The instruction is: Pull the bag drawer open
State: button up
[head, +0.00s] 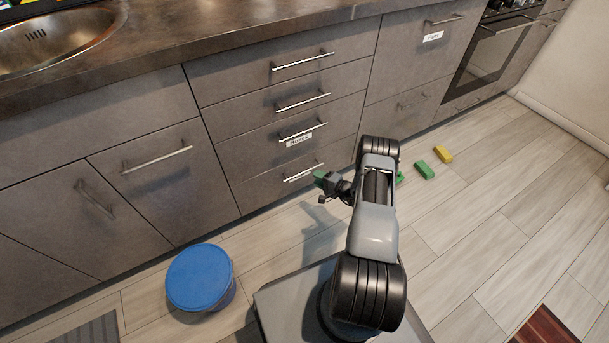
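A stack of grey drawers stands in the kitchen front. The bottom drawer (262,190) is shut, with a bar handle (304,172) and a small pale label (292,179) too small to read. The drawer above (235,155) has a label (298,140) that seems to read "Boxes". Which drawer is the bag drawer cannot be read. My gripper (319,179), with green at its tip, is just right of the bottom handle's right end in the picture. Contact with the handle cannot be told. Its finger opening is too small to make out.
A blue-lidded tub (200,277) stands on the floor at lower left. Green (424,170) and yellow (443,154) blocks lie right of my arm; another green piece is partly hidden behind it. Floor right is mostly clear.

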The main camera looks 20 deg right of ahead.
aim_at(305, 172)
jog(key=b+x, duration=0.2)
jog(key=x, duration=0.5)
jog(key=shift+w+a+f, duration=0.1)
jog(key=shift+w, duration=0.1)
grip_shut()
dwell(0.4)
